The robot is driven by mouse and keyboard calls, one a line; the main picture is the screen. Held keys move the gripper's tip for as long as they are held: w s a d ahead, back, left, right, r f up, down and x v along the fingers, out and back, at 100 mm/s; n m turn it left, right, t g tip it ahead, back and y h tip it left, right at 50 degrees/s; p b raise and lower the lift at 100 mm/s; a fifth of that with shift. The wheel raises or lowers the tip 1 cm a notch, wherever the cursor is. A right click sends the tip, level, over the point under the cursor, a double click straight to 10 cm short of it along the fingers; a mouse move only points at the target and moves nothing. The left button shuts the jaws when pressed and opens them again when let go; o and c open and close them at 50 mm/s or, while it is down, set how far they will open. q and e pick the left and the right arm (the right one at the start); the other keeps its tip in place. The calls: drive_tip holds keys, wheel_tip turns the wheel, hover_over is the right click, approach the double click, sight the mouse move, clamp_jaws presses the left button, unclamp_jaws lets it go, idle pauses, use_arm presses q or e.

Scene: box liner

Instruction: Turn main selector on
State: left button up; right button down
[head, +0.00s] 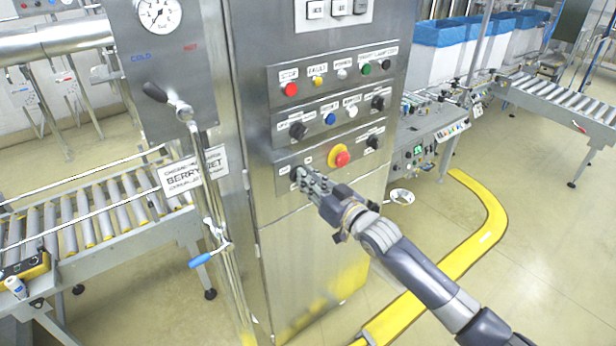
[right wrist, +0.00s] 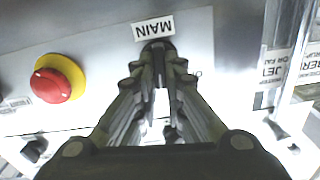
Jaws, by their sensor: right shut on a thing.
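The main selector (right wrist: 157,46) is a dark knob under a white plate reading MAIN (right wrist: 154,28), upside down in the right wrist view. My right gripper (right wrist: 160,68) is shut on the selector, its two fingers on either side of it. In the head view the right gripper (head: 305,180) reaches the lower left of the grey control panel (head: 325,180). There the fingers largely hide the selector, so its turned position cannot be read. My left gripper is not in view.
A red emergency button on a yellow collar (head: 339,156) sits just right of the gripper. Another black selector (head: 372,142) is farther right. Buttons and knobs fill the panels above.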

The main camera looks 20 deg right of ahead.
drive_tip(key=shift+w+d+f+m+p, duration=0.1)
drive_tip(key=shift+d+m+p, duration=0.1)
drive_tip(key=shift+m, duration=1.65)
drive_tip(key=shift+d+f+m+p, duration=0.1)
drive_tip(key=shift+m+p, duration=0.1)
drive_tip(key=shift+m, duration=1.65)
drive_tip(key=c, duration=1.7)
unclamp_jaws()
drive_tip(key=v, duration=1.2)
drive_tip(key=shift+r, duration=0.1)
